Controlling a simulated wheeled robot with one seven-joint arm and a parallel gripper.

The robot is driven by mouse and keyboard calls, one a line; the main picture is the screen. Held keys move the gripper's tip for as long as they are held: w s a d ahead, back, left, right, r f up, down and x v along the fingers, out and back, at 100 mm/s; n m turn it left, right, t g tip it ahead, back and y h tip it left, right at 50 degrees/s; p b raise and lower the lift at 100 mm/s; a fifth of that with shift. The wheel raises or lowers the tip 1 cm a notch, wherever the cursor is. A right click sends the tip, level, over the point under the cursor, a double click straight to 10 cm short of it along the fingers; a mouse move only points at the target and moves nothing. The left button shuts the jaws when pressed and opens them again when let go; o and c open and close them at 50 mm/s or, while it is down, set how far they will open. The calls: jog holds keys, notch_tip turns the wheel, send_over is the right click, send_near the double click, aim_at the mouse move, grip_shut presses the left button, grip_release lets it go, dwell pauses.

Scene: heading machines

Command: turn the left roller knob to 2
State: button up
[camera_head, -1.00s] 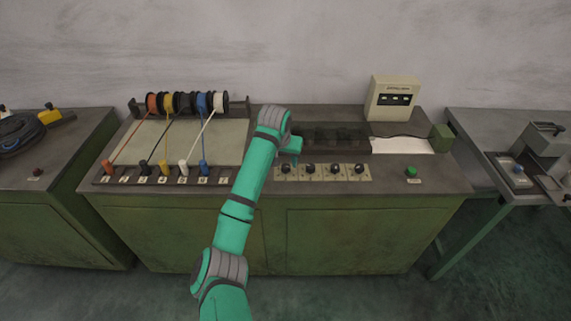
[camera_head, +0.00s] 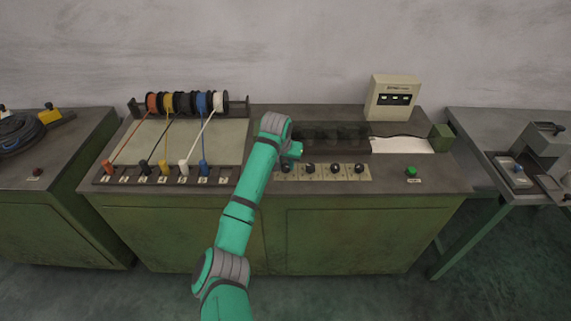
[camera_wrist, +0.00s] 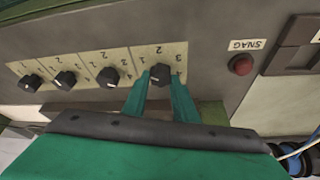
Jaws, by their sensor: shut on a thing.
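The left roller knob (camera_head: 286,168) is the leftmost of several black knobs on a pale scale strip. In the wrist view, which is upside down, it is the rightmost knob (camera_wrist: 161,72). My gripper (camera_wrist: 160,82) has one green finger on each side of this knob and is shut on it. A digit 2 shows beyond the knob, with other digits at its sides. I cannot clearly tell where its pointer stands. In the head view my arm hides the fingertips.
The other knobs (camera_head: 335,169) sit close by in a row. A red button (camera_wrist: 240,65) labelled SNAG is beside the strip in the wrist view. A dark roller bed (camera_head: 335,137) lies behind the knobs. A green button (camera_head: 411,171) is at the right.

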jog(key=shift+s+a, duration=0.1)
jog(key=m+h, duration=0.1)
jog(key=m, duration=0.1)
jog(key=m+g, duration=0.1)
jog(key=m, duration=0.2)
jog(key=shift+m+h, duration=0.3)
jog(key=shift+h, duration=0.1)
jog(key=m+g, duration=0.1)
jog(key=m, duration=0.2)
jog(key=m+g+h, duration=0.1)
jog(key=m, duration=0.2)
jog(key=shift+w, duration=0.2)
jog(key=o, duration=1)
jog(key=shift+o, duration=0.2)
